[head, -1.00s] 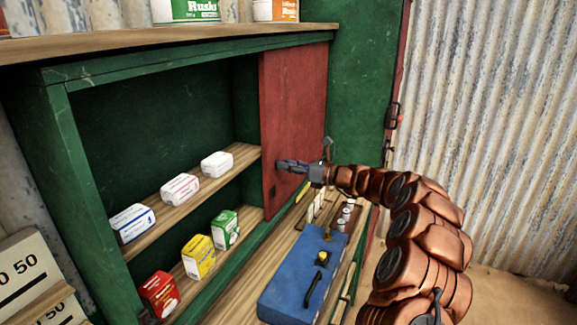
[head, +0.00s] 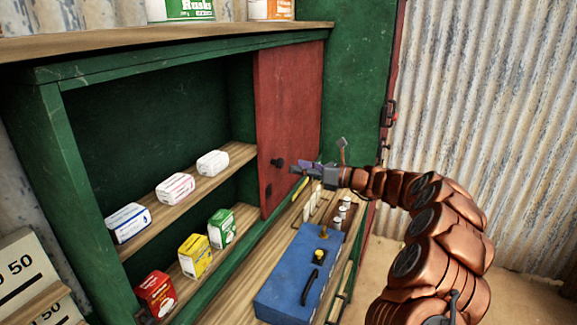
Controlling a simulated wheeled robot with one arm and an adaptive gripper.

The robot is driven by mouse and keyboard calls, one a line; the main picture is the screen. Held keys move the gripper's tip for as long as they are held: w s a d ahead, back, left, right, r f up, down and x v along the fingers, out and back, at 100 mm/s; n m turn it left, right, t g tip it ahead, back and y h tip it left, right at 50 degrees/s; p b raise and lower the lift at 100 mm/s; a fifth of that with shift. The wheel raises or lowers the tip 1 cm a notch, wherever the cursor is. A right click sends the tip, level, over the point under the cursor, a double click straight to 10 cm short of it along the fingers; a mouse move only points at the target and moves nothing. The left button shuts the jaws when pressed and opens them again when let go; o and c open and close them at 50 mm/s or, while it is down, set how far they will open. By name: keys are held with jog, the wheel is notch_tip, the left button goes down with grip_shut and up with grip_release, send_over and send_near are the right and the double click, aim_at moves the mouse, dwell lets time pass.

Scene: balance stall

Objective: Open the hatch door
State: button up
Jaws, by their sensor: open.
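The red hatch door (head: 290,105) is a panel at the right end of the green cabinet (head: 65,165). It covers only that end, and the left and middle of the cabinet front stand open. A dark round knob (head: 278,162) sticks out low on the door. My gripper (head: 296,166) is open and empty, just right of the knob and apart from it. The gap between its fingers is small and hard to see at this angle.
Several small boxes, such as a white one (head: 213,163) and a yellow one (head: 195,256), stand on the cabinet shelves. A blue box (head: 290,285) with a black handle lies on the wooden counter below my arm. A corrugated wall (head: 490,120) stands at the right.

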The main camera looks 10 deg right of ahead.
jog(key=v, duration=0.6)
jog(key=shift+d, duration=0.2)
jog(key=shift+s+f, duration=0.1)
jog(key=shift+s, duration=0.05)
